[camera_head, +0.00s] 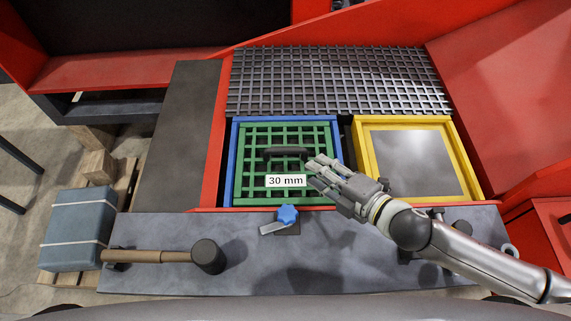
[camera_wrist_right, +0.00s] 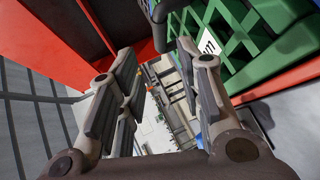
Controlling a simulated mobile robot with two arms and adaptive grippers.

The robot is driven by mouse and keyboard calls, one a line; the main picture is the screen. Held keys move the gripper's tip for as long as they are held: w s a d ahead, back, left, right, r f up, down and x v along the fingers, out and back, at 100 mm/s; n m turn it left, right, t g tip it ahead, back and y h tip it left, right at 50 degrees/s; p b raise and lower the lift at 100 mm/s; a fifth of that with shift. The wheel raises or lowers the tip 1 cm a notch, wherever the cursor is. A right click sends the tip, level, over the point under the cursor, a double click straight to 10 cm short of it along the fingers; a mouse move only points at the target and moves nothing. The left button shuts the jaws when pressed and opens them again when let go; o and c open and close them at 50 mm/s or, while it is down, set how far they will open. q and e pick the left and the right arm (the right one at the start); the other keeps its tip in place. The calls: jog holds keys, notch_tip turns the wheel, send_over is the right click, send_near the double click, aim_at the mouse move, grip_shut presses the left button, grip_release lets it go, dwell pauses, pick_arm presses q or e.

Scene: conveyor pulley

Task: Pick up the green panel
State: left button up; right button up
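The green panel (camera_head: 248,172) is a lattice with a dark handle (camera_head: 287,152) on top and a white "30 mm" label (camera_head: 286,181). It lies inside a blue frame. My right gripper (camera_head: 319,172) is at the panel's right side, close to the handle's right end. In the right wrist view, its fingers (camera_wrist_right: 158,52) are spread apart with nothing between them. The green panel (camera_wrist_right: 258,58) fills the upper right there, and part of the dark handle (camera_wrist_right: 165,10) shows at the top, beyond the fingertips. My left gripper is not in view.
A yellow frame (camera_head: 462,160) with a grey plate (camera_head: 410,160) is to the right. A dark grate (camera_head: 340,80) lies behind. A mallet (camera_head: 208,256) and a blue-knobbed clamp (camera_head: 287,214) are on the front ledge (camera_head: 340,265). Red walls border the right.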

aim_at(289, 153)
jog(key=p+x, duration=0.1)
jog(key=x, duration=0.4)
jog(key=shift+p+x, duration=0.95)
jog(key=shift+x, duration=2.05)
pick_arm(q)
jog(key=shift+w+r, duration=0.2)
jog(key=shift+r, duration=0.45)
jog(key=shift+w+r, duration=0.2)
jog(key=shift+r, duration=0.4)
pick_arm(e)
jog(key=shift+s+d+f, duration=0.1)
jog(key=shift+d+f, duration=0.05)
grip_shut()
